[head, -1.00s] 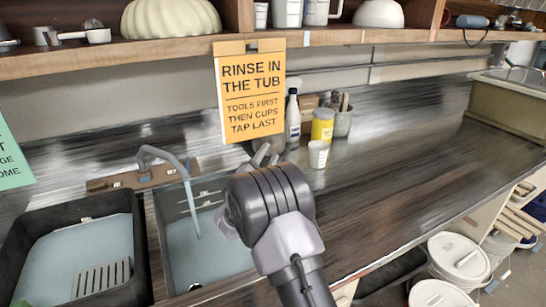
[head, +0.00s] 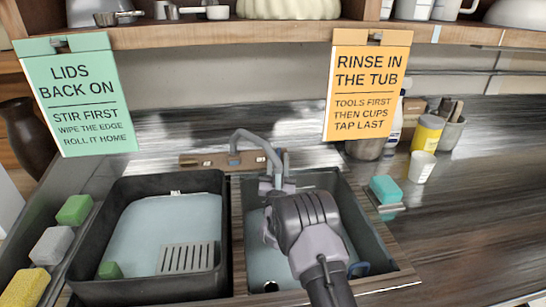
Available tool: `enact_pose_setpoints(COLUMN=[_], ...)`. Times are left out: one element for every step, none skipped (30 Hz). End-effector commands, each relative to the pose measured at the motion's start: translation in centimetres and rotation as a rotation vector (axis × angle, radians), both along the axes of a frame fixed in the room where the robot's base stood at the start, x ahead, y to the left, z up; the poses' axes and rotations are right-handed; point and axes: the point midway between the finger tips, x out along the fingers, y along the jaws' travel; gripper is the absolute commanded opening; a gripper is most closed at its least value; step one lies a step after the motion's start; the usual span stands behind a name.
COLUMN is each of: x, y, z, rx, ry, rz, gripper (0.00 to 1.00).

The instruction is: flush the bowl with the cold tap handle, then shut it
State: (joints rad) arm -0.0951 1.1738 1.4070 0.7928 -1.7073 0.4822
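The tap's grey spout (head: 255,138) arches over the right-hand sink bowl (head: 338,192), which has pale blue-grey inside and a dark drain near the front. Behind the spout, a wooden strip (head: 200,160) carries small fittings with a blue mark; I cannot tell which is the cold handle. My gripper (head: 277,184) is over the back of the bowl at the spout's end. Its two fingers look apart, with nothing clearly held. My arm hides much of the bowl. I cannot make out running water.
A black tub (head: 85,240) with a slotted grey plate (head: 186,257) sits left of the bowl. Sponges line the far left; a teal sponge (head: 385,188) lies right. A yellow tin (head: 427,133) and white cup (head: 421,167) stand behind. Signs hang from the shelf (head: 250,36) above.

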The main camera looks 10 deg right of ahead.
Motion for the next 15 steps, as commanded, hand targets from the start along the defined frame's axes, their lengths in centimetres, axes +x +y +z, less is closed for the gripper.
enact_pose_setpoints(x=[0.7, 1.1, 1.5, 1.7, 1.9, 2.0, 2.1, 2.1, 2.1, 2.1, 2.1, 2.1, 2.1, 2.1, 2.1], y=[-0.2, -0.3, -0.3, -0.4, -0.4, -0.4, -0.4, -0.5, -0.4, -0.4, -0.4, -0.4, -0.4, -0.4, -0.5], z=[0.1, 0.3, 0.5, 0.6, 0.7, 0.8, 0.9, 0.9, 0.9, 0.9, 0.9, 0.9, 0.9, 0.9, 0.9], rx=[0.002, 0.002, 0.002, 0.002, 0.001, 0.002, 0.002, 0.002, 0.002, 0.002, 0.002, 0.002, 0.003, 0.003, 0.003], ry=[-0.003, -0.002, -0.002, -0.001, -0.001, -0.001, 0.0, 0.001, 0.001, 0.001, 0.001, 0.001, 0.0, 0.0, 0.0], rz=[0.0, -0.001, 0.0, 0.0, -0.001, 0.0, 0.0, 0.0, 0.0, 0.0, 0.0, 0.0, 0.0, 0.0, 0.0], gripper=[0.34, 0.34, 0.34, 0.34, 0.34, 0.34, 0.34, 0.34, 0.34, 0.34, 0.34, 0.34, 0.28, 0.22, 0.14])
